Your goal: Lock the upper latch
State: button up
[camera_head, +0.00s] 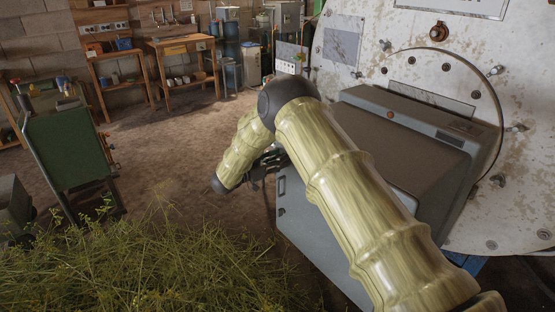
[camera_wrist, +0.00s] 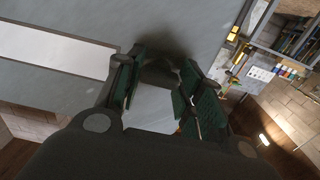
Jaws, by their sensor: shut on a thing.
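A grey box-like housing (camera_head: 365,165) sticks out from the front of the large white still (camera_head: 360,62). My gripper (camera_head: 270,160) is at the housing's far left edge and is mostly hidden behind my arm. In the wrist view my gripper (camera_wrist: 158,92) has its two green-padded fingers either side of a dark part (camera_wrist: 160,70) against a grey panel (camera_wrist: 190,25). It is shut on that dark part, whose shape is blurred and shadowed. I cannot tell for sure whether this part is the upper latch. A pale strip (camera_wrist: 60,48) lies on the panel.
A heap of cut herbs (camera_head: 150,265) fills the front left. A green panel on a stand (camera_head: 68,150) stands at the left. Wooden benches (camera_head: 185,70) line the back wall. The dirt floor (camera_head: 190,140) between is clear.

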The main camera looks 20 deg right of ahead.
jog(key=shift+n, duration=0.4)
jog(key=o, duration=1)
jog(key=shift+a, duration=0.1)
jog(key=v, duration=1.1)
jog(key=shift+s+a, duration=0.1)
jog(key=shift+a, duration=0.3)
